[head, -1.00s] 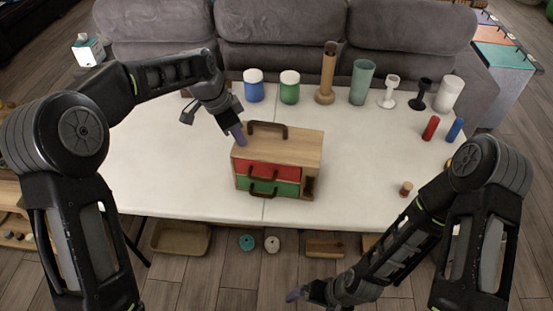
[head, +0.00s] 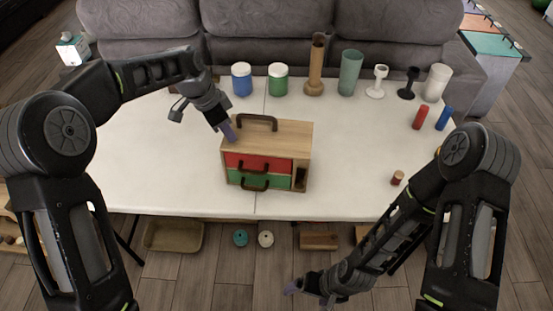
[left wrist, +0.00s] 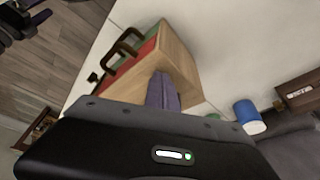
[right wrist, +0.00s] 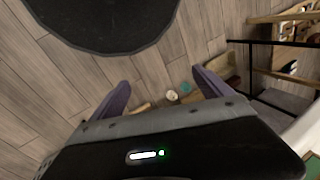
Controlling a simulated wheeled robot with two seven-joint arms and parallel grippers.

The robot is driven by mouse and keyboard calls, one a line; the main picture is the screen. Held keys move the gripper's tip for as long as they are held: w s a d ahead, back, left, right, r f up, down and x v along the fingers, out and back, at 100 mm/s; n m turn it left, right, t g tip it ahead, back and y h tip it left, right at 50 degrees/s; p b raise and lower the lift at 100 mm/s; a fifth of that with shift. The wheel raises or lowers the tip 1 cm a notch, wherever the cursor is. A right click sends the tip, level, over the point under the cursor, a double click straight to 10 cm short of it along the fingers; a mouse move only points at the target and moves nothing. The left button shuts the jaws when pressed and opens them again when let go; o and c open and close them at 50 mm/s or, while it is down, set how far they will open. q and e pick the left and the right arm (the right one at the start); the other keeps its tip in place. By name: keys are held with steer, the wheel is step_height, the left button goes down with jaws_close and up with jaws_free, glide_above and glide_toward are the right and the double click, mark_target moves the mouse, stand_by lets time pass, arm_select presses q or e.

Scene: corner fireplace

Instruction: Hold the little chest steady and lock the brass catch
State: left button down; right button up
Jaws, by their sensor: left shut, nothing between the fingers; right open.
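The little chest (head: 283,135) is a light wooden box on the white table, with a red drawer (head: 247,162), a green drawer (head: 250,180) and brown handles. A dark opening (head: 300,177) is at its front right. I cannot make out the brass catch. My left gripper (head: 231,134) is shut and empty, its purple fingertips at the top left of the chest; in the left wrist view the fingers (left wrist: 163,92) overlap the chest (left wrist: 174,55), and contact is unclear. My right gripper (head: 308,291) is open and empty, low in front of the table, away from the chest.
Blue (head: 241,82) and green (head: 278,82) jars, a wooden vase (head: 315,70), a green cup (head: 350,75) and goblets line the back. Red (head: 420,117) and blue cylinders and a small cork-like piece (head: 397,178) are at right. The table (head: 150,150) is clear left of the chest.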

steer(key=shift+w+r+m, duration=0.2)
steer(key=shift+w+m, duration=0.1)
steer(key=shift+w, duration=0.1)
steer(key=shift+c, duration=0.8)
steer(key=w+r+m, duration=0.2)
steer(key=w+m, duration=0.1)
steer(key=w+r+m+t, duration=0.1)
steer(key=w+r+m, duration=0.1)
steer(key=r+m, duration=0.1)
steer(key=w+r+m+t, duration=0.1)
steer(key=w+r+m, duration=0.2)
steer(key=shift+w+a+h, duration=0.25)
steer(key=shift+w+h, duration=0.05)
steer(key=c, duration=0.7)
steer(key=m+t, duration=0.2)
steer(key=m, duration=2.4)
glide_toward(302, 184)
step_height(302, 184, up, 2)
steer(key=s, duration=0.1)
steer(key=shift+s+r+h, duration=0.15)
steer(key=shift+r+h, duration=0.1)
steer(key=shift+h, duration=0.15)
steer(key=shift+a+f, duration=0.1)
steer(key=shift+f, duration=0.05)
steer(key=x, duration=1.1)
steer(key=shift+w+a+f, duration=0.1)
steer(key=shift+w+f, duration=0.15)
steer(key=shift+w, duration=0.15)
steer(key=shift+c, duration=0.2)
